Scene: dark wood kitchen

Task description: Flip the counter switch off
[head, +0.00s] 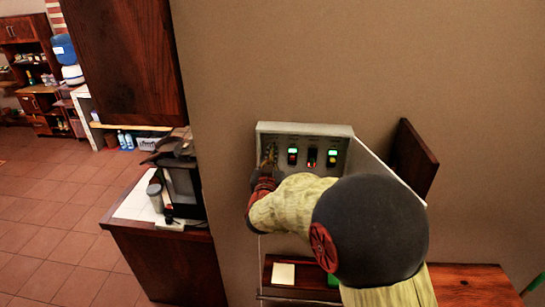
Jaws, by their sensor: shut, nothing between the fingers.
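A pale switch panel (340,131) is on the beige wall, right of the kitchen counter. It carries a row of switches, each with a small light above it. The left visible switch (292,157) and the middle switch (312,158) are dark and red, and the right switch (332,160) is yellowish. Green lights show above the left and right ones. The labels are too small to read. My gripper (268,160) is shut at the panel's left end, in front of the leftmost position, and hides what is there. Whether it touches the panel cannot be told.
A counter (127,208) with a black coffee machine (185,185) and a metal canister (155,196) stands to the left. A dark wooden board (414,160) juts from the wall right of the panel. A wooden surface (470,285) with a sticky note (284,273) lies below.

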